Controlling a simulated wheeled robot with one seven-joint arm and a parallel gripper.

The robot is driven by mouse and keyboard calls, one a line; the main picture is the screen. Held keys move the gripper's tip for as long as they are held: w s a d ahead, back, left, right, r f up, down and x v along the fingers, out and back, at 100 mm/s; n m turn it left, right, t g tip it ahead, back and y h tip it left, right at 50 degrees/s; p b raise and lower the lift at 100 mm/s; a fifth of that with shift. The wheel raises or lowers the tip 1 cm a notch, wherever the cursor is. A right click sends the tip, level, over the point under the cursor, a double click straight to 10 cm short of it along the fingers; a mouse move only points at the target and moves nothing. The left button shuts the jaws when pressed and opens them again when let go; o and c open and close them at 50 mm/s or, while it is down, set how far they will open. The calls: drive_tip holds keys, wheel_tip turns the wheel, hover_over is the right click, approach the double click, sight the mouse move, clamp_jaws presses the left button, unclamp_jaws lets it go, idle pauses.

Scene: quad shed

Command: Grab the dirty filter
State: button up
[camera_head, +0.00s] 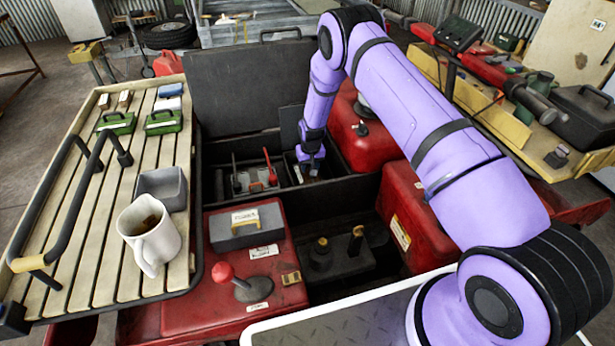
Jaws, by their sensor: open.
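My gripper (310,160) points down into a small compartment of the open dark box (300,200), beside the red tank. Its jaws are open, small and partly hidden by my wrist. A pale brownish thing (314,172) shows just below the fingers in that compartment. It may be the dirty filter, but it is too small and covered to be sure. I cannot tell whether the fingers touch it.
The dark lid (240,85) stands upright behind the box. A red tank (362,135) is close right of my gripper. Left, a slatted rack (90,215) holds a white jug (150,240), a grey tray (163,186) and green-handled blocks (163,121). A red-knobbed lever (240,280) stands in front.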

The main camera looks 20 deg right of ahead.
clamp_jaws()
drive_tip(key=shift+r, duration=0.15)
